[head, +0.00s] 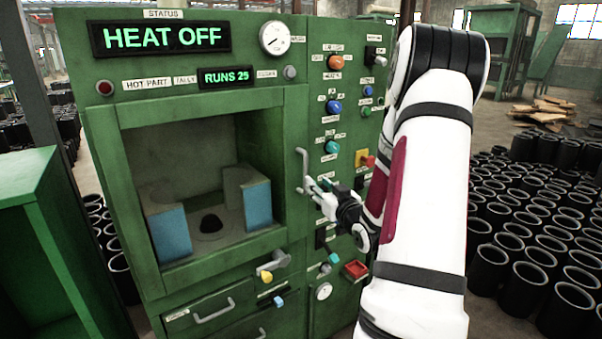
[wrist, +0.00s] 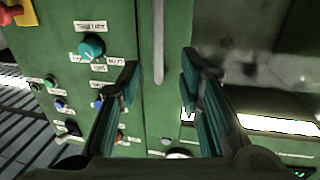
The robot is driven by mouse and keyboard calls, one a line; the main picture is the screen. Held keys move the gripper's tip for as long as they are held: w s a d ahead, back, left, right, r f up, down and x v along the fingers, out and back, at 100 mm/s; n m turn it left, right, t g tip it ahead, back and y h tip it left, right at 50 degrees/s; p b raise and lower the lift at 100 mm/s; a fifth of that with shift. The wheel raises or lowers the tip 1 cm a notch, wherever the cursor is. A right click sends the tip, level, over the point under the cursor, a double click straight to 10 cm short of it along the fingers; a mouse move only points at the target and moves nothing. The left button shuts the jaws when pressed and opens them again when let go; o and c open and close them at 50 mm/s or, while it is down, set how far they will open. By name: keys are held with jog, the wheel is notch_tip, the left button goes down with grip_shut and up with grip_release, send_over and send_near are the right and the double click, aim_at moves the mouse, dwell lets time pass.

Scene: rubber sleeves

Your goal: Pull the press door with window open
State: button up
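The press door (head: 270,248) is a green frame around a large window on the front of the green press. It looks shut. Its pale vertical bar handle (head: 304,172) is at the door's right edge. My gripper (head: 314,188) is at the handle's lower part in the head view. In the wrist view the two dark fingers of my gripper (wrist: 160,80) are apart. The handle (wrist: 158,45) shows between and beyond them, with a gap on each side. I cannot tell how deep the handle sits between the fingers.
Blue blocks (head: 170,233) and a black part (head: 210,223) show through the window. A control panel with knobs (head: 333,147) is right of the handle. A drawer (head: 213,312) is below the door. A green cabinet (head: 30,200) stands at left. Black sleeves (head: 545,240) crowd the right floor.

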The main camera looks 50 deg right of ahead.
aim_at(305, 171)
jog(key=x, duration=1)
jog(key=shift+w+d+f, duration=0.1)
grip_shut()
